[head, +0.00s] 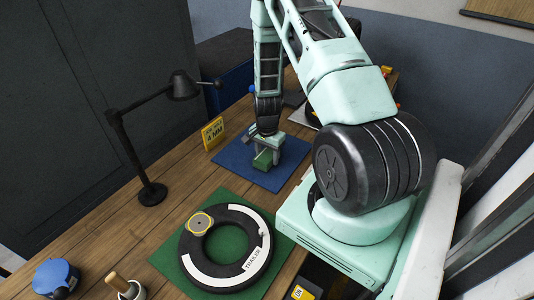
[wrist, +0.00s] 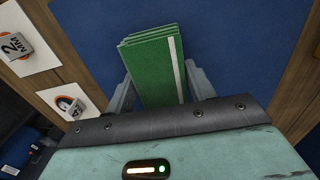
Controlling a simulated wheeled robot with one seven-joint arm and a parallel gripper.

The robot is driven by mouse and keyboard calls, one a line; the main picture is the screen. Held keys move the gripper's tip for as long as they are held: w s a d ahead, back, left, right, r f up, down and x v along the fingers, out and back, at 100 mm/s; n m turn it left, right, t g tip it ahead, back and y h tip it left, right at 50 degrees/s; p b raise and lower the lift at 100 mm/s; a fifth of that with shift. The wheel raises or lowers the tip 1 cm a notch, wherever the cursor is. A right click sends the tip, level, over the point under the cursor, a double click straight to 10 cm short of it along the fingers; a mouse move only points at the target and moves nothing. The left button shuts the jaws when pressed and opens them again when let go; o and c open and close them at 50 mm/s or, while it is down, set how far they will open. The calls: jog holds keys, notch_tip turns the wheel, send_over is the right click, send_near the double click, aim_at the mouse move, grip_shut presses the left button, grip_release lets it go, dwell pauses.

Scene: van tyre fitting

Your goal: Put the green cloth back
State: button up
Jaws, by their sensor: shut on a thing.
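The green cloth (wrist: 152,68) is a folded stack with a pale stripe along one side. My gripper (wrist: 160,88) is shut on it, one finger on each side, in the wrist view. In the head view my gripper (head: 268,146) points down over the blue mat (head: 240,160), with the green cloth (head: 263,160) between its fingers. The cloth is at or just above the mat; I cannot tell whether it touches. The blue mat (wrist: 240,35) fills the background behind the cloth in the wrist view.
A yellow sign (head: 213,133) stands left of the blue mat. A black lamp (head: 150,190) stands further left. A tyre (head: 215,275) marked TRAILER lies on a green mat (head: 170,262) at the front. White cards (wrist: 28,50) lie beside the blue mat in the wrist view.

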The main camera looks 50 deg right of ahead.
jog(key=shift+f, duration=0.25)
jog(key=shift+f, duration=0.15)
jog(key=o, duration=1)
jog(key=shift+c, duration=0.2)
